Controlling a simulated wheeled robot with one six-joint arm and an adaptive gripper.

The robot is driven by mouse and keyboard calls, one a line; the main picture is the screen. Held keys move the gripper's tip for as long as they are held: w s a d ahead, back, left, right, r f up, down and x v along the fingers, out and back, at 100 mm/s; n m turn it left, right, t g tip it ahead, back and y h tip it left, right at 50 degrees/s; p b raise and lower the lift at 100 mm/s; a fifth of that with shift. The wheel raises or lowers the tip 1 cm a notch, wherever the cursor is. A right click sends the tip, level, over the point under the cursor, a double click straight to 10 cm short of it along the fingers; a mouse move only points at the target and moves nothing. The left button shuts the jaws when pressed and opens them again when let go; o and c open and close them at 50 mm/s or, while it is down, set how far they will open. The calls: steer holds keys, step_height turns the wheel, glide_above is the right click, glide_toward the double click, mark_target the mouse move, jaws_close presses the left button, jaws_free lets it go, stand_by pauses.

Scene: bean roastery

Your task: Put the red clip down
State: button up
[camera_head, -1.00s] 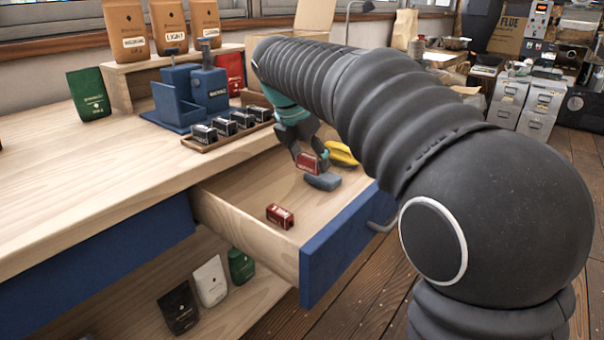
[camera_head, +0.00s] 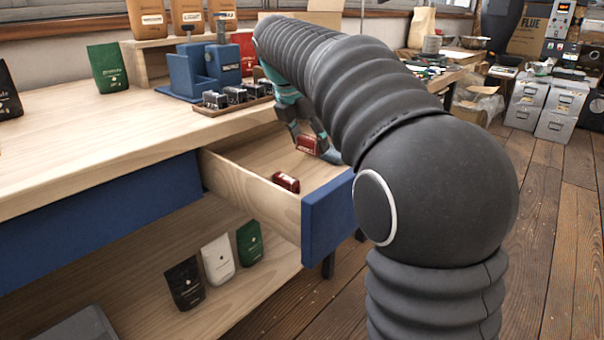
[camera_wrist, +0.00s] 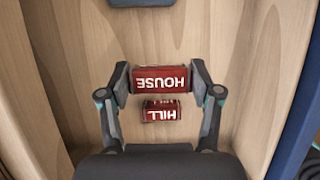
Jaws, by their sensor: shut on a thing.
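My gripper (camera_head: 308,138) is shut on a red clip (camera_head: 306,145), inside the open drawer's (camera_head: 330,218) area. In the wrist view the red clip (camera_wrist: 162,79) reads "HOUSE" and sits between both fingertips of my gripper (camera_wrist: 162,82). A second red block (camera_head: 286,182), marked "HILL" in the wrist view (camera_wrist: 161,111), lies on the drawer floor, apart from the held one. I cannot tell how high the held clip is above the floor.
A grey-blue item (camera_head: 333,155) lies in the drawer beyond the held clip, partly hidden by my arm. A tray (camera_head: 237,106) with several small dark boxes stands on the bench above. Bare drawer floor shows around the "HILL" block.

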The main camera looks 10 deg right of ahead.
mark_target(312, 175)
steer(key=shift+a+f+b, duration=0.15)
steer(key=shift+f+b, duration=0.5)
steer(key=shift+f, duration=2.45)
steer(key=shift+f, duration=0.1)
steer(key=o, duration=0.8)
steer(key=shift+p+v, duration=1.4)
steer(key=shift+v, duration=4.7)
